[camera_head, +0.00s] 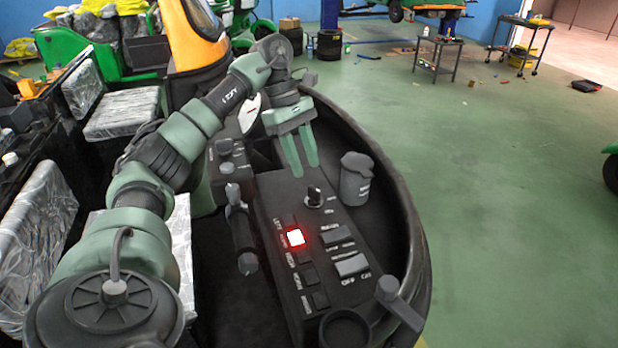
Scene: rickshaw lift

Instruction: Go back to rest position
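My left gripper (306,171) shows near the middle of the camera_head view, at the end of my green and black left arm, which comes in from the lower left. Its two green fingers point down with a gap between them, and I see nothing held there. They are above the far end of a black control panel (290,215), close to a black knob (315,196). I cannot tell whether the fingertips touch the panel. My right gripper is not in view.
The panel has a lit red-and-white button (295,237) and several dark switches. A black cylindrical container (356,178) stands beside it, inside a curved black rim (408,220). Plastic-wrapped seats (125,112) are at left. Green floor (500,200) at right is mostly clear, with carts (438,55) farther back.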

